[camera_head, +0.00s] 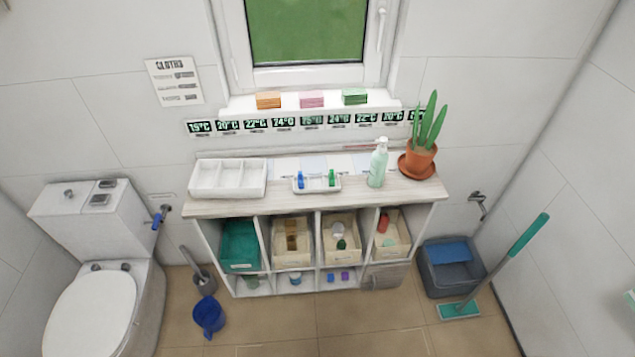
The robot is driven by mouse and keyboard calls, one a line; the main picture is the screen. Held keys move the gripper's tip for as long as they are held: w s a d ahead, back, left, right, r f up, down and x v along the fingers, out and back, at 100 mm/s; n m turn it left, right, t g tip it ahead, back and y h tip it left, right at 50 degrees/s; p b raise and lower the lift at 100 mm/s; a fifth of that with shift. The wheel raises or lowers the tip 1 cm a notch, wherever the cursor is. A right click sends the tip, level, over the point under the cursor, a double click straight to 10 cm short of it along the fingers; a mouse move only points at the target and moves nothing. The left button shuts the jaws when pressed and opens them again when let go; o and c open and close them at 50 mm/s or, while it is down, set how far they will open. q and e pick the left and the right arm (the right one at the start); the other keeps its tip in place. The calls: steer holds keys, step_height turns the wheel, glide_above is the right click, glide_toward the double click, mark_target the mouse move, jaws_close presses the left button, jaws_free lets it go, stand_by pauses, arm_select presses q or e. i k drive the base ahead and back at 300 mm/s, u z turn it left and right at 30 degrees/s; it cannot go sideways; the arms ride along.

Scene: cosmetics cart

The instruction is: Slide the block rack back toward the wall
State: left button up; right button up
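A small white rack (316,186) stands near the middle of the cart's wooden top (280,203), close to its front edge. It holds a blue item (300,180) on the left and a green item (332,178) on the right; I take this to be the block rack. Pale flat patches lie on the top behind it, between the rack and the wall (400,78).
On the top, a white divided tray (228,192) stands left of the rack. A pale green pump bottle (378,165) and a potted plant (419,160) stand to its right. Coloured stacks, including an orange one (268,100), sit on the windowsill behind.

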mark_target(316, 184)
steer(key=k, duration=1.05)
steer(key=u, duration=0.9)
steer(key=i, duration=0.85)
steer(key=z, duration=0.5)
steer(key=i, duration=0.65)
steer(key=z, duration=0.45)
